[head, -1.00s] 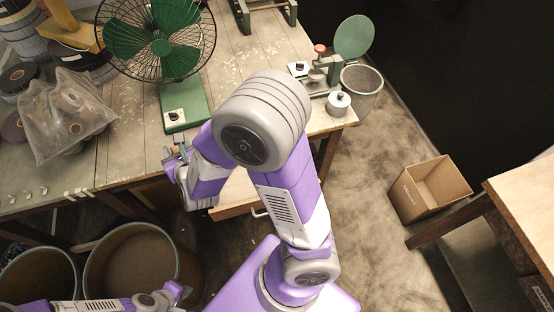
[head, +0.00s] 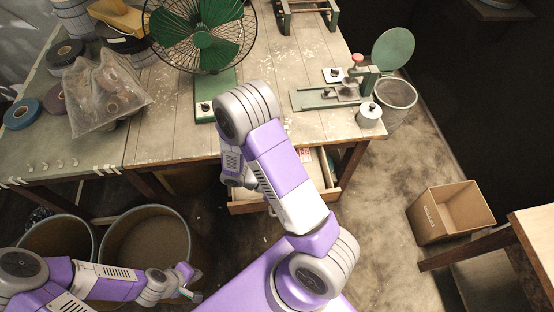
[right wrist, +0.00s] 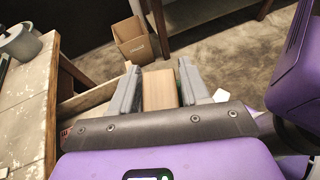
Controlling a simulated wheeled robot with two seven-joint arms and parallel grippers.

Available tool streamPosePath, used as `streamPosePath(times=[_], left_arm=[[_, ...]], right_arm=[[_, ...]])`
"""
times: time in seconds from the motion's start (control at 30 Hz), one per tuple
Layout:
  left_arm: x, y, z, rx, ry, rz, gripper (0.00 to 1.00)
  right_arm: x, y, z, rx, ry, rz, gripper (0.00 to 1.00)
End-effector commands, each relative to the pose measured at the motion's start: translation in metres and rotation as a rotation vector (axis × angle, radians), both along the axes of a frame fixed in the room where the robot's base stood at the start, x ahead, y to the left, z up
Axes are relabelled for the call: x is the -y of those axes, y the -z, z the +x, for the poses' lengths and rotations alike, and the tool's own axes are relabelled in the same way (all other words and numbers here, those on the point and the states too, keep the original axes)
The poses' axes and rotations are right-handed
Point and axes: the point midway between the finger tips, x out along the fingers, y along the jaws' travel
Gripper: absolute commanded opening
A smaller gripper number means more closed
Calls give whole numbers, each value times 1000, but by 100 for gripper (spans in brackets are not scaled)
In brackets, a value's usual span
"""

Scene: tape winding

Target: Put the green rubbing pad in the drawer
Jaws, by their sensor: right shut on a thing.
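In the right wrist view, my right gripper (right wrist: 159,88) is shut on the rubbing pad (right wrist: 160,88). The pad shows as a tan block with a thin green strip near the right finger. In the head view, my right arm hides the pad and most of the right gripper, which is near the table's front edge. The drawer (head: 249,207) is pulled out under the table, partly behind my right arm. Its pale wall also shows at the left in the right wrist view (right wrist: 88,101). My left gripper (head: 190,283) is low at the bottom left, beside a bin, apart from the drawer.
A green fan (head: 203,50), a bagged bundle (head: 105,95) and a green metal device (head: 335,95) stand on the worktable (head: 165,110). Round bins (head: 145,235) stand at lower left.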

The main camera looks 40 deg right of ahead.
Motion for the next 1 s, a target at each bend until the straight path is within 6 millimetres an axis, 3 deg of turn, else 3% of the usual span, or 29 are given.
streamPosePath(times=[0.1, 0.27, 0.37, 0.57, 0.77, 1.0], left_arm=[[0, -2, 0, 0, 0, 0, 0], [0, -3, 0, 0, 0, 0, 0], [0, -4, 0, 0, 0, 0, 0], [0, -6, 0, 0, 0, 0, 0], [0, -8, 0, 0, 0, 0, 0], [0, -10, 0, 0, 0, 0, 0]], right_arm=[[-25, 6, -21, 1, 333, 1, 16], [-68, 8, -29, 2, 794, 0, 16], [-94, 6, -20, 2, 1090, 0, 16], [-128, 0, 28, 2, 1681, -1, 16], [-122, -4, 97, 3, 2242, -4, 16], [-67, -1, 167, 3, 2815, -8, 16]])
